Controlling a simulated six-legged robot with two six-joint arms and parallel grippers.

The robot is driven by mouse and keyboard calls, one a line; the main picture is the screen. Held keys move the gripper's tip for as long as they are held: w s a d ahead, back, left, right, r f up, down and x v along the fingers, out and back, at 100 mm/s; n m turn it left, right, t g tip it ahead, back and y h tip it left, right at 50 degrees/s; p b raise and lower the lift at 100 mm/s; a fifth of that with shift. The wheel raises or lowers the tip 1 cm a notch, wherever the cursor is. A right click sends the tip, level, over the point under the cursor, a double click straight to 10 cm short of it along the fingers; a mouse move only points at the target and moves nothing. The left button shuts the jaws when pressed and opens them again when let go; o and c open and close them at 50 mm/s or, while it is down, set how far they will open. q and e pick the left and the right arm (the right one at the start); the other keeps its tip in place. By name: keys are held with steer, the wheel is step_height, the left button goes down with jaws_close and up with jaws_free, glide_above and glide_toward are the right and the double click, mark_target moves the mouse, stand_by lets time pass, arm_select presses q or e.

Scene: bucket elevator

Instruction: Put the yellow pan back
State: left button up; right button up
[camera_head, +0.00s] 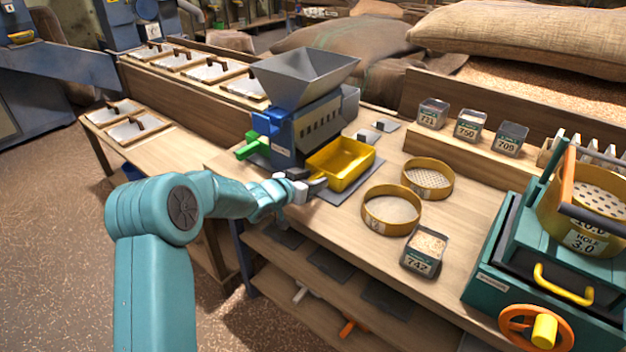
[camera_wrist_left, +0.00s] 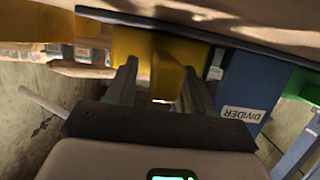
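The yellow pan (camera_head: 341,166) sits upright on a dark mat beside the blue divider with its grey hopper (camera_head: 305,78). My left gripper (camera_head: 318,184) is at the pan's near left side, by its handle. In the left wrist view the two fingers (camera_wrist_left: 160,92) stand apart on either side of the pan's yellow handle (camera_wrist_left: 167,76). A gap shows between the handle and the left finger. The pan body (camera_wrist_left: 131,45) is just beyond the fingertips. The divider (camera_wrist_left: 245,88) is to the right in that view. My right gripper is not in view.
A green part (camera_head: 250,147) sticks out left of the divider. Two round sieves (camera_head: 391,224) and a sample box marked 742 (camera_head: 424,250) stand right of the pan. A teal sieve machine (camera_head: 500,285) stands at the right.

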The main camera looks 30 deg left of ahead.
arm_select(q)
steer(key=shift+s+a, duration=0.15)
steer(key=shift+s, duration=0.1)
steer(key=v, duration=1.1)
steer(key=shift+s+r, duration=0.15)
steer(key=shift+s, duration=0.05)
steer(key=shift+s, duration=0.1)
